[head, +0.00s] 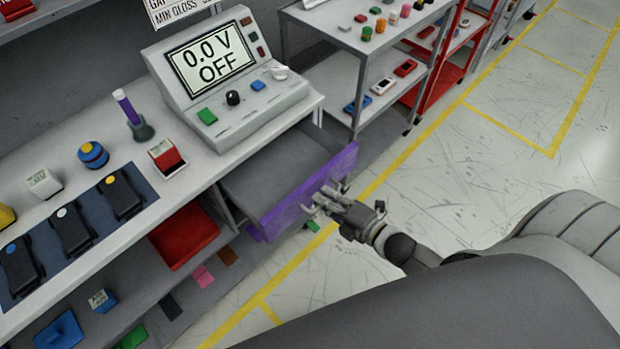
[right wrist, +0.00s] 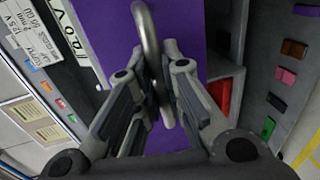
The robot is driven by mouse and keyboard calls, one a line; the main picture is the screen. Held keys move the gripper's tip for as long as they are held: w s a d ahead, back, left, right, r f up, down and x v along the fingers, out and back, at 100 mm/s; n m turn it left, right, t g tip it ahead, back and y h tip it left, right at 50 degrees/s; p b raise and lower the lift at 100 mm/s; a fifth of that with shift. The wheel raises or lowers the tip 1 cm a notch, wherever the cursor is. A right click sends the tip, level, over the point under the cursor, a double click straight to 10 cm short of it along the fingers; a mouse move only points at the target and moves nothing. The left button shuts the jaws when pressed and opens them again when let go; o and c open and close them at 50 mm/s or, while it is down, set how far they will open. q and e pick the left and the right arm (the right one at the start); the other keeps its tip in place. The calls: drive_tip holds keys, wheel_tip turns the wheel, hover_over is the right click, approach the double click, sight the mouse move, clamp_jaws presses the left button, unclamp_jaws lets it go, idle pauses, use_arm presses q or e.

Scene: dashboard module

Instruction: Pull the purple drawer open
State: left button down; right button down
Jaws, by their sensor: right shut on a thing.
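The purple drawer (head: 294,203) stands pulled out from under the workbench in the head view, with its grey inside showing behind the purple front. A metal bar handle (right wrist: 151,45) is on that front. My right gripper (head: 325,200) is at the front's outer face. In the right wrist view its fingers (right wrist: 166,105) are closed around the handle, with the purple front (right wrist: 112,35) behind it. My left gripper is not in view.
The workbench (head: 85,130) carries a display console (head: 225,75) reading 0.0 V OFF above the drawer. A red bin (head: 185,235) sits on the lower shelf to the left. Shelving (head: 345,85) stands behind. Floor to the right is clear, with yellow lines.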

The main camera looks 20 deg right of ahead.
drive_tip(key=shift+f+v, duration=0.15)
drive_tip(key=shift+v, duration=0.55)
drive_tip(key=shift+f+v, duration=0.15)
drive_tip(key=shift+v, duration=0.55)
drive_tip(key=shift+d, duration=0.1)
drive_tip(key=c, duration=1.8)
unclamp_jaws()
drive_tip(key=shift+s, duration=0.1)
drive_tip(key=v, duration=1.2)
